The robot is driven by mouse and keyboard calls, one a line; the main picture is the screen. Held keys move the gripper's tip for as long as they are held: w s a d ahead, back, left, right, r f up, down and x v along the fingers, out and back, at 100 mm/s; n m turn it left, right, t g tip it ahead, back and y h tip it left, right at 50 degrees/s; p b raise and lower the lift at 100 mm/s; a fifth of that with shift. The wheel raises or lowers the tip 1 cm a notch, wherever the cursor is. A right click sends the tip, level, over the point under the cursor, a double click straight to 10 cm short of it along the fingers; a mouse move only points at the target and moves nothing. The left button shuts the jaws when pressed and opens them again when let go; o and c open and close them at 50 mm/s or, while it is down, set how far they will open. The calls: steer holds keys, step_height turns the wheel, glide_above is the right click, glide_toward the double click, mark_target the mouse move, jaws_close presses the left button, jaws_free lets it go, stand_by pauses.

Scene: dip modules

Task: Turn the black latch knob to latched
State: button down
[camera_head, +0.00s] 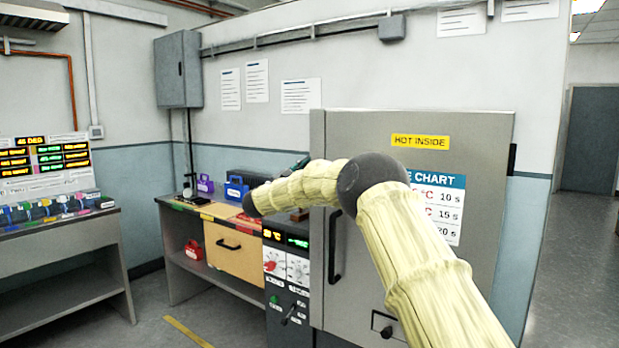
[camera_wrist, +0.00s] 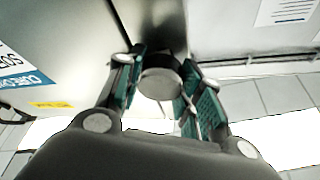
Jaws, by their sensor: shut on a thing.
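The tall grey oven-like cabinet (camera_head: 330,135) has a small framed fitting with a black knob (camera_head: 387,331) low on its front, partly behind my arm. I cannot tell its setting. My gripper (camera_wrist: 160,88) has its green-padded fingers on both sides of a dark round thing (camera_wrist: 160,82) with a greyish face. I cannot tell whether this is the latch knob. In the head view my gripper (camera_head: 299,163) is mostly hidden behind my arm, near the cabinet's upper left edge.
A black vertical door handle (camera_head: 335,245) is on the cabinet front. A control panel (camera_head: 287,275) with dials stands to its left. The bench (camera_head: 222,210) beyond holds a blue case (camera_head: 236,189) and a purple one (camera_head: 205,184). The floor at front left is open.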

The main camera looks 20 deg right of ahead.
steer(key=shift+f+m+g, duration=0.1)
steer(key=shift+m+g, duration=0.3)
steer(key=shift+m, duration=0.2)
steer(key=c, duration=0.9)
jaws_free()
steer(key=shift+c, duration=0.2)
steer(key=v, duration=1.2)
steer(key=shift+f, duration=0.1)
